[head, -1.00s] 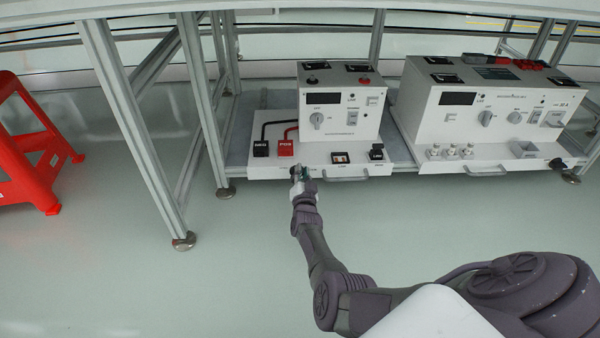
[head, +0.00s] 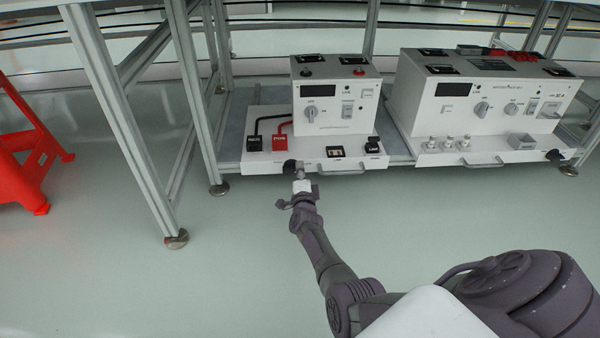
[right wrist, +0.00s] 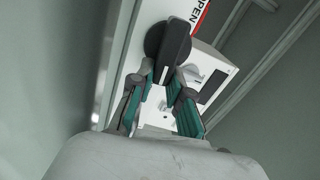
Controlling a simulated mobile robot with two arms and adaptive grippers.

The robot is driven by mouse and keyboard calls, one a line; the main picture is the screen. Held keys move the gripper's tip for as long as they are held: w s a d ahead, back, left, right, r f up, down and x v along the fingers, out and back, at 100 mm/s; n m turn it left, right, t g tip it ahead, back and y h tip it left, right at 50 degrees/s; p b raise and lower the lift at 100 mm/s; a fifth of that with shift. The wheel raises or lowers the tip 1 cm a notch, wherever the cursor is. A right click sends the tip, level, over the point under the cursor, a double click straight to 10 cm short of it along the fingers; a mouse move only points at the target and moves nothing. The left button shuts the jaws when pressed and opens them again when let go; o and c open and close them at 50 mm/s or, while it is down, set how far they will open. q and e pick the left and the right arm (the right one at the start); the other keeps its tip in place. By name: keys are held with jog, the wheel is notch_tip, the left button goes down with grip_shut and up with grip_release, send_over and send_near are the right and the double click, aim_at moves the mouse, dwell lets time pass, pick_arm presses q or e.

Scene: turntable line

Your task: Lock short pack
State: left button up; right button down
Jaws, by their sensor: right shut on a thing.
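The shorter white pack (head: 338,105) sits on the low shelf at the left, with a front ledge (head: 318,163). A round black knob (head: 289,166) is on the ledge's front face, left of its handle. My right gripper (head: 299,173) reaches up to this knob from the front. In the right wrist view the green-padded fingers (right wrist: 165,77) are closed on the black grip bar of the knob (right wrist: 172,42), one on each side. My left gripper is not in view.
A longer white pack (head: 484,110) stands to the right on the shelf, with its own black front knob (head: 554,156). Black and red terminal blocks (head: 280,141) sit on the shorter pack's ledge. A table leg (head: 122,130) and red stool (head: 28,150) are at left. The floor in front is clear.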

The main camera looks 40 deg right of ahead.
jog(key=shift+f+m, duration=0.15)
jog(key=shift+m, duration=0.35)
jog(key=shift+d, duration=0.1)
jog(key=c, duration=1.1)
grip_release()
